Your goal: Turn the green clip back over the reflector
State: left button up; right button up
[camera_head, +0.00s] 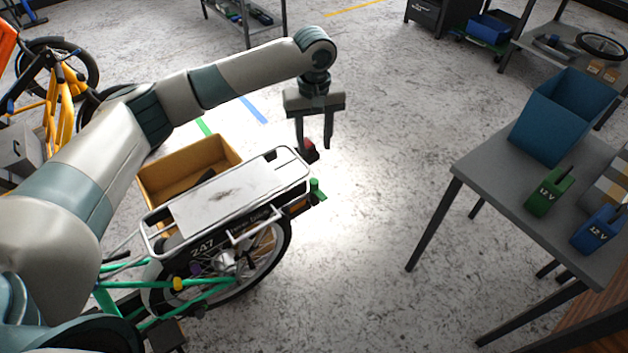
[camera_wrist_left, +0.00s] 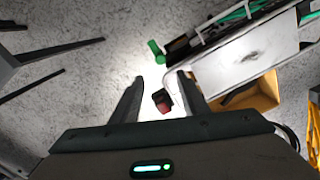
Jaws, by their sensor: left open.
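The green clip (camera_head: 317,190) sticks out at the rear end of the bike's white rack (camera_head: 225,200), and it also shows in the left wrist view (camera_wrist_left: 155,48). It stands apart from the dark red reflector (camera_head: 309,146) and does not cover it. In the left wrist view the reflector (camera_wrist_left: 163,104) shows between my fingers, below the fingertips. My left gripper (camera_head: 314,147) is open and empty, pointing down near the reflector. In the left wrist view the clip lies just beyond the open fingertips (camera_wrist_left: 160,76). My right gripper is not in view.
A cardboard-brown box (camera_head: 160,187) stands beside the rack. A grey table (camera_head: 480,163) at the right carries a blue bin (camera_head: 560,115), a green battery (camera_head: 548,193) and a blue battery (camera_head: 597,230). The floor between bike and table is clear.

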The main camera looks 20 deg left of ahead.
aim_at(314, 181)
pick_arm(q)
notch_tip(314, 181, down, 16)
jog(key=shift+r+p, duration=0.15)
jog(key=shift+p, duration=0.3)
jog(key=shift+c, duration=0.6)
